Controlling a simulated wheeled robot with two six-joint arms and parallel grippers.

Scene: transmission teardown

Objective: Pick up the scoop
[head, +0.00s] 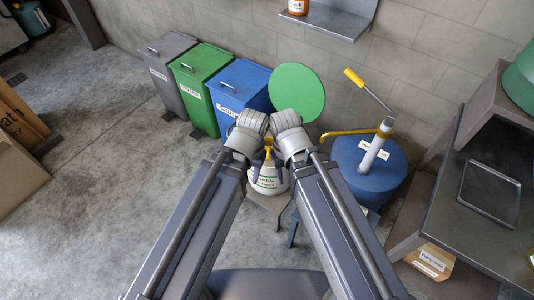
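A white tub (268,181) with a printed label stands on a low stand straight ahead, partly hidden behind my two wrists. A small yellow piece (267,141) shows above the tub between the wrists. It may be part of the scoop, but I cannot tell; no scoop is clearly visible. My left gripper (257,164) and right gripper (283,163) are close together around the tub's top. My own arms mostly hide their fingers, so I cannot tell whether either is open or holds anything.
Grey (172,75), green (202,88) and blue (238,98) bins stand left of the tub, with a round green disc (297,92) beside them. A blue drum (365,180) with a yellow-handled pump stands right. A workbench (455,225) holds a tray (489,193).

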